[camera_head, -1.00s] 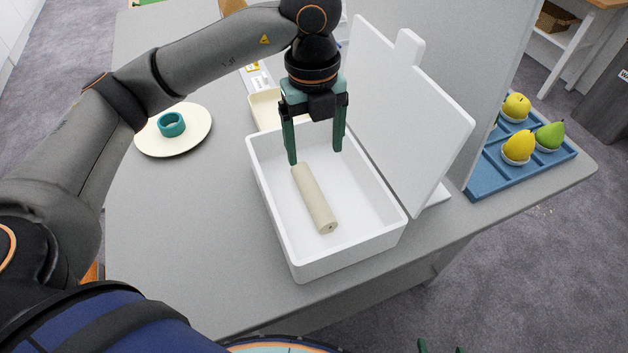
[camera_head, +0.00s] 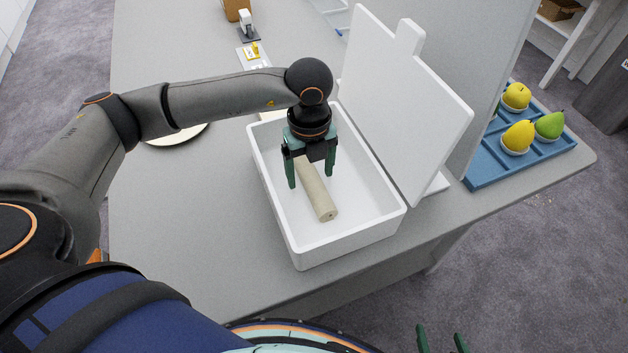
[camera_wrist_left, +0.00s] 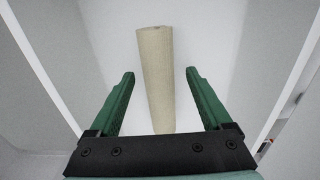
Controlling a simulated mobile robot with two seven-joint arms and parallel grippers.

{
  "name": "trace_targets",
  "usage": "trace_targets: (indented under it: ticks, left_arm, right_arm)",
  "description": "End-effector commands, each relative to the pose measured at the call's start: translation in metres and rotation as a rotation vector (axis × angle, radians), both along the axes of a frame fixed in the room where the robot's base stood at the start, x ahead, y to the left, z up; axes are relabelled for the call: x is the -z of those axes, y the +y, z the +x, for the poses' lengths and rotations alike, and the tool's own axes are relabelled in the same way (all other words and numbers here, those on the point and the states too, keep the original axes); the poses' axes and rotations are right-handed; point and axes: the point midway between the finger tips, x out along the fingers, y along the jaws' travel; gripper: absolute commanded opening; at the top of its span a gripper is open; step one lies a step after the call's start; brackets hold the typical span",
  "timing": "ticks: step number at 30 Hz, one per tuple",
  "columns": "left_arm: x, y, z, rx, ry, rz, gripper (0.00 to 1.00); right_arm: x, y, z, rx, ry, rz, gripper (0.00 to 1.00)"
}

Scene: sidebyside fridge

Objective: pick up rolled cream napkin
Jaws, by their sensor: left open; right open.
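The rolled cream napkin (camera_head: 318,192) lies on the floor of a white open box (camera_head: 281,232). In the left wrist view the napkin (camera_wrist_left: 156,75) runs lengthwise between the two green fingers, with clear gaps on both sides. My left gripper (camera_head: 310,185) is open and points down inside the box, over the napkin's far part, which it partly hides. It also shows in the left wrist view (camera_wrist_left: 160,92). My right gripper (camera_head: 441,340) shows only as two green fingertips, apart, at the bottom edge, away from the box.
The white lid (camera_head: 405,110) stands upright along the box's right side. Beyond it a grey panel and a blue tray (camera_head: 490,170) with fruit stand at the right. A plate (camera_head: 180,138) is partly hidden behind my left arm.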

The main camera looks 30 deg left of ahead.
Motion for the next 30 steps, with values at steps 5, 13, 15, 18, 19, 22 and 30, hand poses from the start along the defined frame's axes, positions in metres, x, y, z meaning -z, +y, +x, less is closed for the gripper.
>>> trace_targets:
  ticks: [5,13,15,18,19,22,30]
  left_arm:
    - [0.0020,-0.0005,0.0001,0.001,-0.001,-0.001,0.82]
    - [0.0016,-0.0006,0.0002,0.001,0.000,-0.001,0.60]
    - [0.0016,-0.0006,0.0002,0.001,0.000,-0.001,0.52]
    - [0.0015,-0.0006,0.0001,0.001,0.000,-0.001,0.41]
    - [0.0015,-0.0006,0.0001,0.001,0.000,-0.001,0.38]
    - [0.0015,-0.0006,0.0001,0.001,0.000,-0.001,0.26]
    - [0.0014,-0.0006,0.0001,0.001,0.000,-0.001,0.00]
  right_arm:
    - [-0.0001,-0.0001,0.0002,0.000,0.000,0.000,0.90]
    - [-0.0003,-0.0001,0.0009,0.000,-0.002,0.000,0.90]
    - [-0.0004,-0.0001,0.0010,0.000,-0.002,0.000,0.90]
    - [-0.0005,-0.0001,0.0011,0.000,-0.002,0.000,0.90]
    - [-0.0005,-0.0001,0.0011,0.000,-0.002,0.000,0.90]
    - [-0.0006,-0.0001,0.0012,0.000,-0.002,0.000,0.90]
    - [-0.0007,-0.0001,0.0014,0.000,-0.003,0.001,0.90]
